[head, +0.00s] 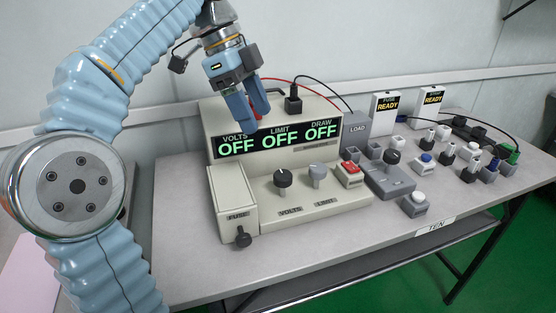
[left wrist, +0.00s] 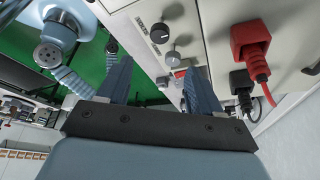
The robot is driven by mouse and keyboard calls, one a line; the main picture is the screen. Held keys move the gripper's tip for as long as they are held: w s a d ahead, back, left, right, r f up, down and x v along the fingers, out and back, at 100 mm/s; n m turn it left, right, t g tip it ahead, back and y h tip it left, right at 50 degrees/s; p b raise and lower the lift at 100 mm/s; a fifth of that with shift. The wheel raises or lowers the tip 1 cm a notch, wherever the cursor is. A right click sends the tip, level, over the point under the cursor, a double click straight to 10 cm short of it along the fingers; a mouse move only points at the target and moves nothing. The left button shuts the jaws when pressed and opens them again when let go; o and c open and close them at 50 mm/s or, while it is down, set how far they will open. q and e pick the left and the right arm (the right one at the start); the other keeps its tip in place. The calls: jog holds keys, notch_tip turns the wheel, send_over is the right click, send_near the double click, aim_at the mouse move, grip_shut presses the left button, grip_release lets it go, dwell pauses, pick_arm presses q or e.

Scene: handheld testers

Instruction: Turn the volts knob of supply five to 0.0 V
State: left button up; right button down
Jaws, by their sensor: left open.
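The power supply (head: 215,118) is a beige box on the bench; its display (head: 280,138) reads OFF under VOLTS, LIMIT and DRAW. The black volts knob (head: 283,178) stands on its front ledge, its white mark pointing roughly up and away. It also shows in the left wrist view (left wrist: 159,33). The grey limit knob (head: 317,171) is just right of it. My left gripper (head: 258,118) is open and empty, in front of the display's top edge, above and behind the volts knob, apart from it. My right gripper is out of view.
A tag on the bench edge (head: 434,227) reads TEN. A red switch (head: 350,168) sits right of the knobs; a fuse box (head: 232,202) is at left. Red (left wrist: 250,40) and black (left wrist: 240,82) plugs with cables rise from the supply's top. Several small modules crowd the right.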

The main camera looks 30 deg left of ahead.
aim_at(282, 174)
pick_arm(q)
jog(key=b+x, duration=0.3)
jog(key=x, duration=1)
jog(key=shift+r, duration=0.1)
jog(key=c, duration=1.1)
jog(key=shift+o, duration=0.2)
jog(key=shift+a, duration=0.1)
